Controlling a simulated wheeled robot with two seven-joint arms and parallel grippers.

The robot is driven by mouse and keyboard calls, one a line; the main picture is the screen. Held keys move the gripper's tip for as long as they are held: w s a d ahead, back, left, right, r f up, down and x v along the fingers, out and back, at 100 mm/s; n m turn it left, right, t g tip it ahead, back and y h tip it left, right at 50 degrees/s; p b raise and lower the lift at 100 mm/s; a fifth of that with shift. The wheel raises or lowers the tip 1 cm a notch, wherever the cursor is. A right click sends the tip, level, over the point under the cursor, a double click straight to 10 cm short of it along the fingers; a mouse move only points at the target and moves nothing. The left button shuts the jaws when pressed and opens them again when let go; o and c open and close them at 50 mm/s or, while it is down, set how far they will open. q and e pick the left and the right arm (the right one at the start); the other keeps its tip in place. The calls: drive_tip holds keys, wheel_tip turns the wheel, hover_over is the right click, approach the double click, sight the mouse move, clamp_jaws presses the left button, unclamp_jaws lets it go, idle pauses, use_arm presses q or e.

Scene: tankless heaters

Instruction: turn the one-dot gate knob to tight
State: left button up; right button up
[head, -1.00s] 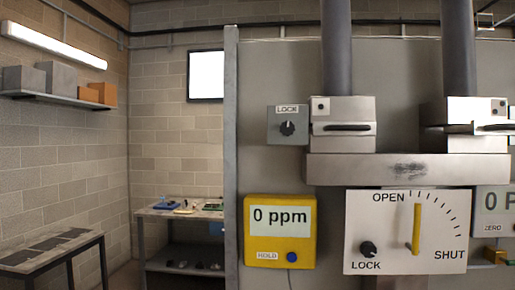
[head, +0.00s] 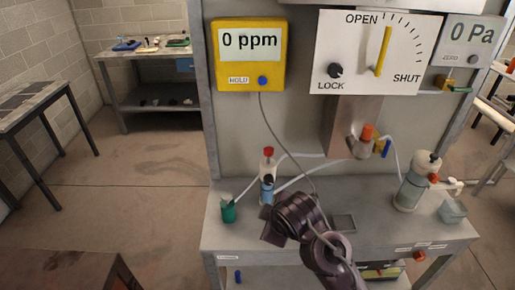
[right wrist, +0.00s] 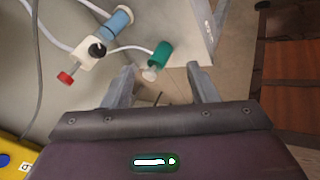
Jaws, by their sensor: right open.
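No knob with a readable one-dot mark or "tight" label shows now. A white panel (head: 352,45) with OPEN, SHUT and LOCK markings is at the top of the head view. Its yellow lever (head: 384,50) stands nearly upright, leaning slightly right, and its black LOCK knob (head: 335,70) is at lower left. My right arm reaches over the bench in the head view; its fingertips are hard to make out there. In the right wrist view my right gripper (right wrist: 163,85) is open, with nothing between its fingers. My left gripper is out of view.
A yellow 0 ppm meter (head: 250,75) hangs on the wall panel. On the bench (head: 380,215) stand a red-topped valve fitting (head: 267,170), a green bottle (head: 228,210) and a white-topped canister (head: 415,182), with hoses between. An orange-capped fitting (head: 366,135) sits under the white panel.

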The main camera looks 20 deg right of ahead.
drive_tip(key=w+r+n+t, duration=0.2)
drive_tip(key=w+r+n, duration=0.25)
drive_tip(key=r, duration=0.45)
drive_tip(key=w+a+r+n+t+h, duration=0.1)
drive_tip(key=w+r+n+t, duration=0.1)
drive_tip(key=w+r+n, duration=0.5)
drive_tip(key=w+r+n+t, duration=0.2)
drive_tip(key=w+r, duration=0.2)
drive_tip(key=r, duration=0.8)
wheel_tip(320, 180, up, 29)
drive_tip(key=d+n+t+h, duration=0.25)
drive_tip(key=n+t, duration=0.25)
drive_tip(key=n, duration=0.5)
drive_tip(key=w+d+p, duration=0.1)
drive_tip(key=w+p, duration=0.3)
drive_tip(key=w, duration=0.3)
drive_tip(key=shift+d+r+g+h, duration=0.25)
drive_tip(key=shift+d+g+h, duration=0.1)
drive_tip(key=shift+h, duration=0.1)
drive_tip(key=c, duration=1)
